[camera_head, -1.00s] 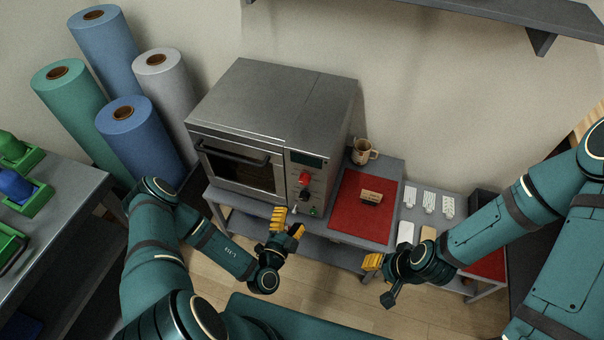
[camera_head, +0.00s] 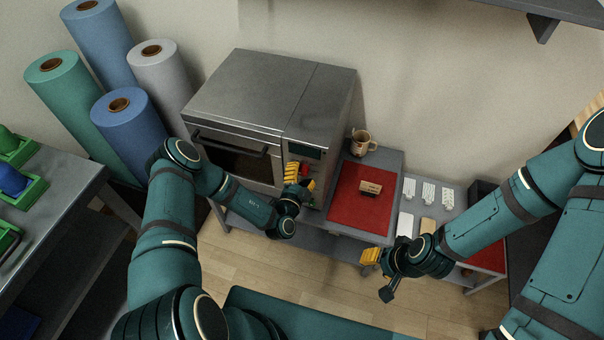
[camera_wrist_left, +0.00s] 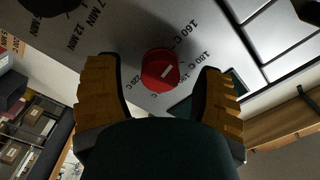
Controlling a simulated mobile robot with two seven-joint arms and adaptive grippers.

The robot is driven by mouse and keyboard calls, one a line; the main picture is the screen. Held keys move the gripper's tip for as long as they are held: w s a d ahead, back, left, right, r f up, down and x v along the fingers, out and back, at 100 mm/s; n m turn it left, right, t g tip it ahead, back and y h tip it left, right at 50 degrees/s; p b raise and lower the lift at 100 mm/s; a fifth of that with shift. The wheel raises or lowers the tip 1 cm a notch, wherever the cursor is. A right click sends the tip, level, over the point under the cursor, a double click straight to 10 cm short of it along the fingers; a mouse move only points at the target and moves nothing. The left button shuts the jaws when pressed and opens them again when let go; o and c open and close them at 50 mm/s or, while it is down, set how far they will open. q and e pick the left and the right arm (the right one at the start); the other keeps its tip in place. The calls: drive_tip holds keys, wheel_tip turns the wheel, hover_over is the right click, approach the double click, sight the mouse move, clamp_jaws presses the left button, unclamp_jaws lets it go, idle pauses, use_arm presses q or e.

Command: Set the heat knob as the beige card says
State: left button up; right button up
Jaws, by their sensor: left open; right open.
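The red heat knob (camera_wrist_left: 160,70) sits on the oven's grey panel among printed temperatures, with a white mark on its face. The mark slants toward the upper right, near a 180 C label. My left gripper (camera_wrist_left: 158,84) is open, its yellow fingers on either side of the knob in the wrist view; I cannot tell whether they touch it. In the head view the left gripper (camera_head: 300,180) partly covers the red knob (camera_head: 305,168). A small beige card (camera_head: 370,188) stands on the red mat, its writing too small to read. My right gripper (camera_head: 370,258) is open and empty.
The oven (camera_head: 245,95) stands on a grey table. A dark timer knob (camera_wrist_left: 48,5) marked in minutes is near the heat knob. A mug (camera_head: 361,142) stands right of the oven behind the red mat (camera_head: 350,210).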

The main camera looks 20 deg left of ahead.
use_arm(q)
drive_tip(key=shift+w, duration=0.2)
drive_tip(key=shift+c, duration=0.2)
clamp_jaws()
